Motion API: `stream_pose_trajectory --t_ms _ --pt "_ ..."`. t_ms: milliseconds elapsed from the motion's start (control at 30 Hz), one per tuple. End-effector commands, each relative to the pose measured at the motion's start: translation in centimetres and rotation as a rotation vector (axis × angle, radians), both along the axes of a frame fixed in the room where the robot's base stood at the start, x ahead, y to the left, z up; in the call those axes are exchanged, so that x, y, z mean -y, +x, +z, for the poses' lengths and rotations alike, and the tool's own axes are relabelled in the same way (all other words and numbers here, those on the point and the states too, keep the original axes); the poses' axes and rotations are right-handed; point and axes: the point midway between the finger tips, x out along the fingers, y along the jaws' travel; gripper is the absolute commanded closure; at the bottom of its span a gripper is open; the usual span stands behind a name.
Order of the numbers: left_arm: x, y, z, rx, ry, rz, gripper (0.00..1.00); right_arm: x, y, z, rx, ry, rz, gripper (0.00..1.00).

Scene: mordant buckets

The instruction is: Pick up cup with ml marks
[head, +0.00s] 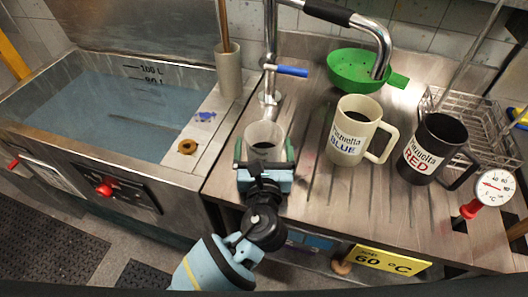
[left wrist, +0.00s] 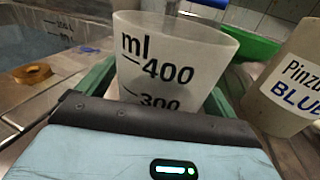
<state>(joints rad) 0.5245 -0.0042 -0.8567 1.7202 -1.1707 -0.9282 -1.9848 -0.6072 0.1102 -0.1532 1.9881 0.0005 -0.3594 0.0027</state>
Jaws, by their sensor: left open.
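The cup with ml marks (head: 265,136) is a translucent whitish beaker standing on the ribbed steel drainboard (head: 325,225). In the left wrist view the cup (left wrist: 170,65) shows "ml", 400 and 300 in black, and its lower part is hidden by my gripper. Something dark shows inside it in the head view. My left gripper (head: 265,162) is at the cup's near side, with its jaws open. Its green-edged fingers (left wrist: 160,95) lie to the left and right of the cup. Whether they touch it I cannot tell. My right gripper does not show.
A cream BLUE mug (head: 352,125) stands close right of the cup, with a black RED mug (head: 428,140) beyond. A green strainer (head: 355,72), a faucet (head: 268,60) and a wire rack (head: 462,125) are behind. A water tank (head: 110,105) lies left. A dial thermometer (head: 492,187) is at right.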

Motion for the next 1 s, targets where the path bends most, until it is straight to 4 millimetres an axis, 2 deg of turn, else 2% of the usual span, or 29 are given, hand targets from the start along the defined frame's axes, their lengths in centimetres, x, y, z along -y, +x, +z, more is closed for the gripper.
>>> stream_pose_trajectory --t_ms 133,167,567,1000 --pt "0.0 -0.01 0.0 0.0 0.0 0.0 0.08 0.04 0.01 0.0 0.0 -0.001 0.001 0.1" --pt "0.0 -0.01 0.0 0.0 0.0 0.0 0.1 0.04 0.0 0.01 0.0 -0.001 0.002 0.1" --pt "0.0 -0.04 0.0 0.0 0.0 0.0 0.63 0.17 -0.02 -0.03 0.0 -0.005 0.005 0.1" --pt "0.0 -0.02 0.45 0.003 -0.001 0.001 0.64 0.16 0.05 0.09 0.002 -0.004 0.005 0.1"
